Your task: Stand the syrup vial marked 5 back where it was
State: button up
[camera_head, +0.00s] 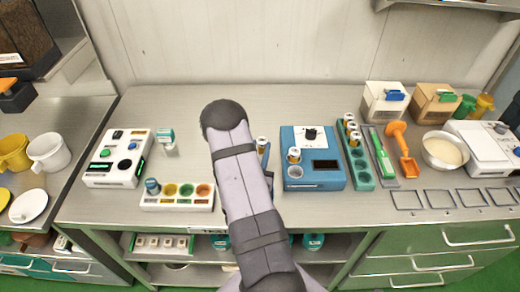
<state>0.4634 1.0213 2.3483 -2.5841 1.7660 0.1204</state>
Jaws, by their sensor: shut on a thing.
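My arm crosses the middle of the view and hides most of my gripper (266,158), of which a small part shows at the arm's right edge. Another vial (294,155) stands at the left side of the blue machine (322,177).
A white tray of coloured cups (178,207) and a white button box (118,160) stand left. A green-handled tool (383,158), an orange scoop (404,150) and a bowl (444,151) lie right of the rack. The back of the counter is mostly clear.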

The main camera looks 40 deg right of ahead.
jog(key=shift+s+f+b, duration=0.15)
jog(key=shift+f+b, duration=0.2)
jog(key=shift+f, duration=0.15)
jog(key=o, duration=1.1)
jog(key=shift+a+f, duration=0.1)
jog(key=shift+f, duration=0.05)
jog(key=shift+c, duration=0.2)
jog(key=shift+r+p, duration=0.7)
jog(key=shift+p, duration=0.1)
jog(key=b+v, duration=0.3)
jog(key=v, duration=0.3)
jog(key=shift+a+f, duration=0.1)
jog(key=shift+f, duration=0.05)
jog(key=p+v, duration=0.3)
jog(key=v, duration=0.1)
jog(key=shift+a+r, duration=0.1)
jog(key=shift+r, duration=0.2)
jog(key=shift+s+a+p, duration=0.35)
jog(key=shift+s+a, duration=0.05)
jog(key=shift+a, duration=0.1)
